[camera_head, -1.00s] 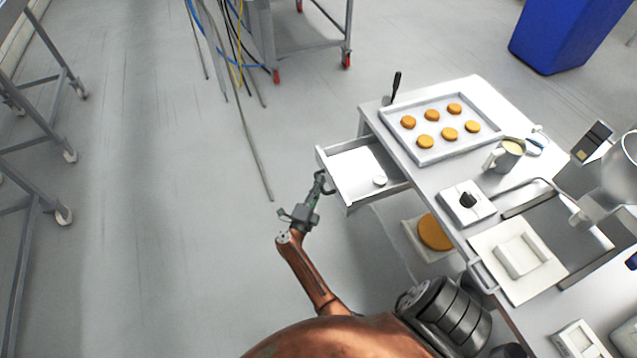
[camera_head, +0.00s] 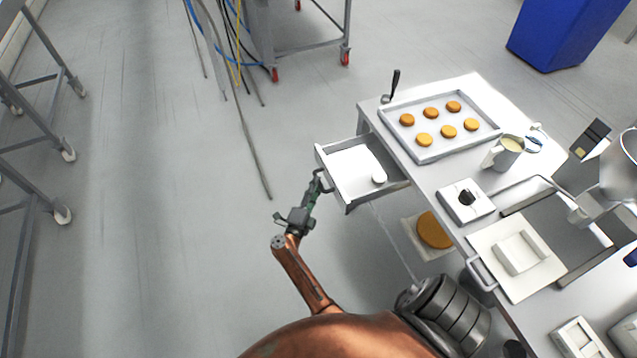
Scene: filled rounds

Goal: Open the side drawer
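The side drawer (camera_head: 347,197) stands pulled out from the left side of the white table and shows its open inside. A white sheet (camera_head: 352,174) and a small round white thing (camera_head: 379,179) lie in it. Its handle (camera_head: 326,186) is on the drawer's left front face.
A tray (camera_head: 425,158) with several orange-brown rounds stands on the table (camera_head: 398,148), near a mug (camera_head: 507,152). Another round (camera_head: 434,231) lies lower, below the tabletop. Wheeled racks stand at the far left.

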